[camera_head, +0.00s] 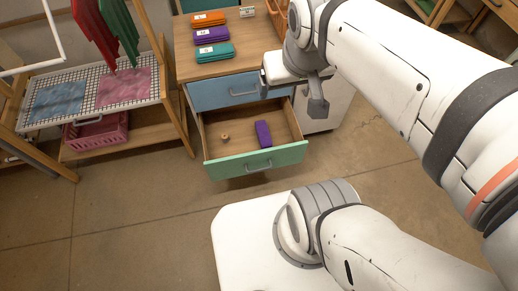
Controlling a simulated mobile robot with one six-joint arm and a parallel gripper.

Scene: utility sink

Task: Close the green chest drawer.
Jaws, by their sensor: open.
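The green chest drawer (224,166) is pulled well out from the wooden chest, below a closed blue drawer (213,94). Its front has a grey bar handle (259,167). Inside it lie a purple block (263,133) and a small round wooden item (225,138). My gripper (312,103) is open and empty.
Folded orange, purple and teal cloths (212,34) lie on the chest top (245,58). A drying rack (100,88) with cloths and a pink basket (98,132) stands left. A white cabinet (331,107) is right of the chest. The floor (130,215) before the drawer's left side is clear.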

